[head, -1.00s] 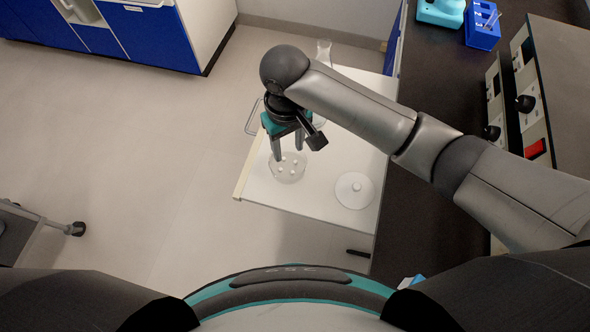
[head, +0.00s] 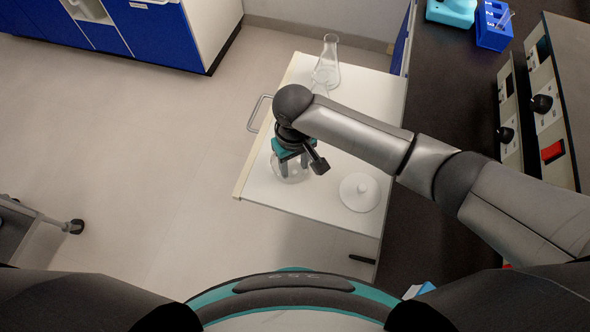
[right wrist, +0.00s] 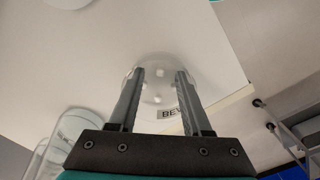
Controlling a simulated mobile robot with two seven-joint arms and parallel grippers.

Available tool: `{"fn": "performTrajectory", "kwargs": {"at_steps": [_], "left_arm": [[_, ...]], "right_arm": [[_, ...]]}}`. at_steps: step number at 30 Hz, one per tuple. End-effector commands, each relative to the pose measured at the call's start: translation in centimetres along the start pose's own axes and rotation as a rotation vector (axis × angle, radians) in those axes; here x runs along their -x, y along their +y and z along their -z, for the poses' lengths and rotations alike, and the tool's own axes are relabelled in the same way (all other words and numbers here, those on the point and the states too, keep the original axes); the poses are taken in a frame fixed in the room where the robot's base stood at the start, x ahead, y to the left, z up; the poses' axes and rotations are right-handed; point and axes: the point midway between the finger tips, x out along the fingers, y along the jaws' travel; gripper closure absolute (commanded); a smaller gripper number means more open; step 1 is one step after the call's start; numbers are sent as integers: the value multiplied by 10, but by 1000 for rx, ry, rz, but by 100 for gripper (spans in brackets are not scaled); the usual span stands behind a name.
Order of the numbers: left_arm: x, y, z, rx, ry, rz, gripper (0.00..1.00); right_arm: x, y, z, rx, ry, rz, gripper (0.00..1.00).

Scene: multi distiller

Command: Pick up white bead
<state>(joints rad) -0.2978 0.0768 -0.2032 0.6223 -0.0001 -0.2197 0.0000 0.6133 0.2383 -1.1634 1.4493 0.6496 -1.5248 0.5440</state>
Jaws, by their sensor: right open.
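A clear glass dish (head: 276,176) sits on the white pulled-out surface; it also shows in the right wrist view (right wrist: 145,64). A small white bead (head: 295,172) shows faintly inside it; in the right wrist view the beads are pale and hard to make out. My right gripper (head: 294,174) points down into the dish with its fingers apart. In the right wrist view its fingertips (right wrist: 160,71) straddle the middle of the dish, with nothing clearly held. The gripper hides part of the dish and most beads in the head view. My left gripper is not in view.
A glass flask (head: 327,66) stands at the back, with more glassware partly behind my arm. The dark counter (head: 420,190) borders the right side.

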Motion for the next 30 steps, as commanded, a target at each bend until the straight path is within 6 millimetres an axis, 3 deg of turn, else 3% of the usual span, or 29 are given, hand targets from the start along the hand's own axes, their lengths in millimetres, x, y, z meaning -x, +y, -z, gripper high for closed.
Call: {"fn": "performTrajectory", "kwargs": {"at_steps": [2, 13, 25, 30], "left_arm": [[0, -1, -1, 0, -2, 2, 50], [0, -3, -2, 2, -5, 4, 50], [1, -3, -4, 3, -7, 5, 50], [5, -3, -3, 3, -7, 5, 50]], "right_arm": [[0, 0, 0, 0, 0, 0, 57], [1, 0, 0, 0, 0, 0, 98], [2, 0, 0, 0, 0, 0, 100], [14, 0, 0, 1, 1, 0, 100]]}}
